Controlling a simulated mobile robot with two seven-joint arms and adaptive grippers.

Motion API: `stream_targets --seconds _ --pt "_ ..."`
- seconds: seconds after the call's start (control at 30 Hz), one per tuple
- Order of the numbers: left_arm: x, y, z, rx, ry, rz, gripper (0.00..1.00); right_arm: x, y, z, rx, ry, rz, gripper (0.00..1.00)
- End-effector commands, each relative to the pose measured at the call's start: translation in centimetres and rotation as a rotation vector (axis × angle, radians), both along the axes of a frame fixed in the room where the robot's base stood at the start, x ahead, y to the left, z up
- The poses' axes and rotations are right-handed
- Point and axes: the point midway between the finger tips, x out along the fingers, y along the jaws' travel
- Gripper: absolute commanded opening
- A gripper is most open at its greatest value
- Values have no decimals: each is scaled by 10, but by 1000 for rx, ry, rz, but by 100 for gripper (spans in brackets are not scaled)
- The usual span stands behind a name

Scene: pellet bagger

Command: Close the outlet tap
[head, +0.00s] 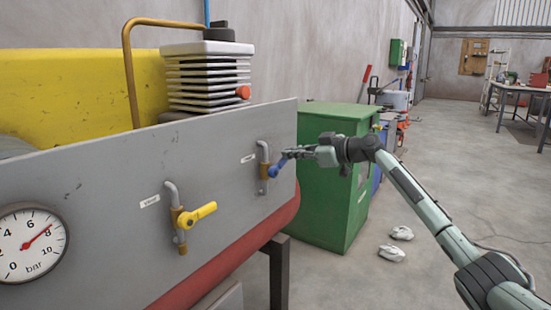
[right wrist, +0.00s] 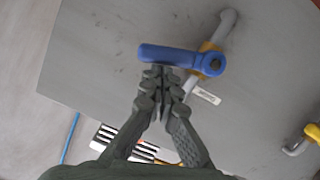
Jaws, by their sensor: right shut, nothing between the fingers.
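Two taps are on the grey panel (head: 110,190) in the head view. The farther one has a blue handle (head: 279,167) on a grey and brass pipe (head: 263,153); the nearer one has a yellow handle (head: 198,214). Each has a small white label, too small to read surely. The blue handle (right wrist: 165,55) lies at an angle across its pipe in the right wrist view. My right gripper (head: 287,156) is shut and empty, its fingertips (right wrist: 160,72) right at the blue handle's free end; I cannot tell whether they touch it. My left gripper is out of view.
A pressure gauge (head: 30,242) is at the lower left. A finned compressor head (head: 207,78) rises behind the panel. A green cabinet (head: 325,200) stands just beyond the panel's right end. Crumpled white scraps (head: 392,253) lie on the floor, with open floor to the right.

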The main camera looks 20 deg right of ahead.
Motion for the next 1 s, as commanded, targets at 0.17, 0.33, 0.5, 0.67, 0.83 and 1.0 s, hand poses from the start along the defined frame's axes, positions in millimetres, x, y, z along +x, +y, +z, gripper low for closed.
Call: stream_targets --seconds 0.17,0.33,0.5,0.67,0.83,1.0 --pt "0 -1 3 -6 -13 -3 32 3 -3 -8 109 84 1 0" --pt "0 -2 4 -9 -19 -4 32 5 -5 -13 183 143 1 0" --pt "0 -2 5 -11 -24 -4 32 5 -6 -17 228 179 0 0" --pt "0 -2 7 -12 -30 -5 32 5 -7 -18 250 196 -1 0" --pt "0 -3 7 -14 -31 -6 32 5 -7 -19 255 201 0 0" --pt "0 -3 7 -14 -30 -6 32 5 -7 -18 255 200 -1 0"
